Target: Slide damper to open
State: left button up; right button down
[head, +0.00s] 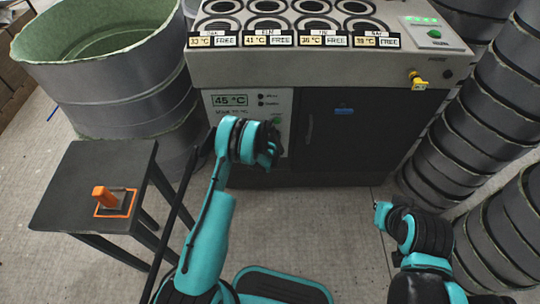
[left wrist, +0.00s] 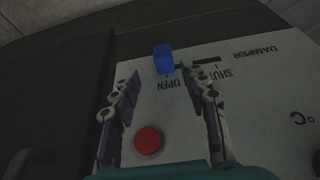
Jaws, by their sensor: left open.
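In the left wrist view, the damper is a blue slider knob (left wrist: 163,58) on a pale panel (left wrist: 255,105), seen upside down. The knob is at the left end of a dark slot, by the word OPEN. The word SHUT is at the slot's right part. My left gripper (left wrist: 162,76) is open, its two fingers apart, with the knob just beyond and between the tips; I cannot tell whether they touch. In the head view my left gripper (head: 270,145) is in front of the machine's control panel (head: 234,118) and hides the damper. My right gripper (head: 382,213) is low at right, fingers unclear.
A red button (left wrist: 148,140) is on the panel near the left finger. The machine has a dark door (head: 345,140) and a yellow valve (head: 417,81). A small dark table (head: 75,180) with an orange-handled device stands left. A large round tub (head: 110,80) and stacked dark cylinders (head: 465,140) flank the machine.

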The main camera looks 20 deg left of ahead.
pick_arm(q)
jog(key=v, duration=0.7)
dwell(0.3)
jog(key=s+r+m+t, duration=0.1)
jog(key=s+r, duration=0.4)
jog(key=r, duration=0.7)
jog(key=s+r, duration=0.4)
jog(key=r, duration=0.9)
jog(key=s+d+r+m+t, duration=0.1)
jog(key=s+r, duration=0.2)
jog(key=s, duration=0.9)
jog(key=s+r+m+h, duration=0.1)
jog(key=s+r, duration=0.3)
jog(key=s, duration=0.8)
jog(key=shift+d+r+t, duration=0.25)
jog(key=shift+d+t, duration=0.15)
